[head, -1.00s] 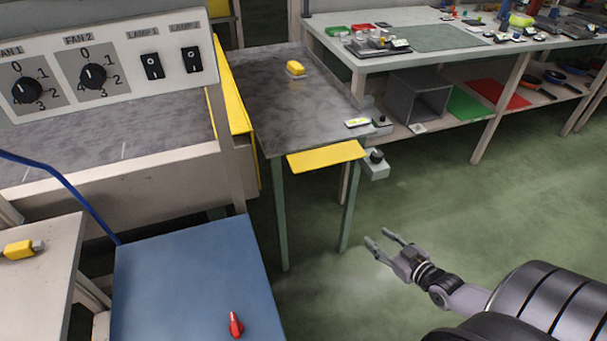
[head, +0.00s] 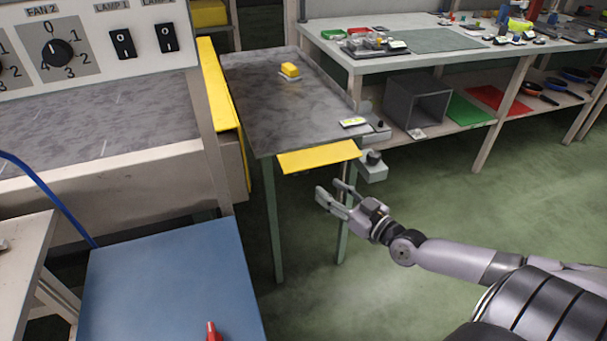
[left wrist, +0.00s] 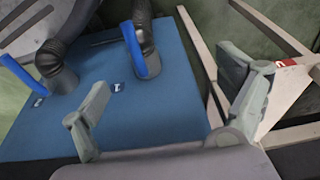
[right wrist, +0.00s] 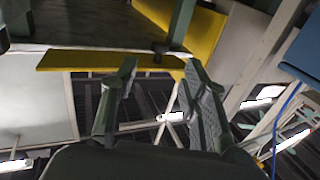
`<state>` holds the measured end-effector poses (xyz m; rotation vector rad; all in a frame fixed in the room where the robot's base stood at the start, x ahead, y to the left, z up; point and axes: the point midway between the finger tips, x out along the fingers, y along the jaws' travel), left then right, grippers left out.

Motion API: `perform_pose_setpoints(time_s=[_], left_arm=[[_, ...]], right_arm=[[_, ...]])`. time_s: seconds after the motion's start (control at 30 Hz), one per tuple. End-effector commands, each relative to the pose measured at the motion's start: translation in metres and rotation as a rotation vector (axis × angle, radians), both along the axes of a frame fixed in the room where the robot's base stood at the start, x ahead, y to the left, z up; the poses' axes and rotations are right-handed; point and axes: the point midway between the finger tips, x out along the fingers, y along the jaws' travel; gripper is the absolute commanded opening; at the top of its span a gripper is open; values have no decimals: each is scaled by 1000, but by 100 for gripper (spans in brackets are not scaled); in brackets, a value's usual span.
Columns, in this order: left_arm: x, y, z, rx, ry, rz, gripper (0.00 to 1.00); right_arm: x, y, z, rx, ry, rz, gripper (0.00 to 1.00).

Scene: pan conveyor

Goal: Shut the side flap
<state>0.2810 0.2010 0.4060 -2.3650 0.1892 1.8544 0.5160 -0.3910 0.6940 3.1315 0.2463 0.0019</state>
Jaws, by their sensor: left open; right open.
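A yellow flap (head: 318,157) sticks out from the near short edge of the grey-topped table (head: 285,110). A long yellow panel (head: 218,95) runs along that table's left side, beside the control console. The frames do not label which is the side flap. My right gripper (head: 329,189) is open and empty, just below and in front of the near flap, apart from it. In the right wrist view, the near flap (right wrist: 95,62) lies beyond the open fingers. My left gripper (left wrist: 165,88) shows only in its wrist view, open and empty over a blue surface.
A yellow-topped button (head: 290,71) stands on the grey table. A small grey box (head: 373,168) hangs at its near right corner. A blue-topped cart (head: 170,280) stands at the lower left. Green floor lies clear to the right, before the workbench (head: 400,55).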

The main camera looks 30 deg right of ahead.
Motion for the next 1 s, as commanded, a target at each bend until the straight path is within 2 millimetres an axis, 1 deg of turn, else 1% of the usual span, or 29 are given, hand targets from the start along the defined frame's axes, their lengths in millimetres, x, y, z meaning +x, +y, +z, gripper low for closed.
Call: perform_pose_setpoints(time_s=[0.03,0.4,0.6,0.8,1.0], left_arm=[[2,0,5,0,-6,1,93],[6,1,51,-2,-30,5,93],[4,1,72,-2,-40,6,93],[3,2,83,-2,-44,8,93],[2,2,85,-2,-44,8,93]], right_arm=[[9,1,-1,3,-4,-2,41],[68,11,-1,3,-2,-2,41],[94,15,-1,3,-2,-2,41],[106,17,-1,1,1,0,41],[108,17,0,1,1,0,41]])
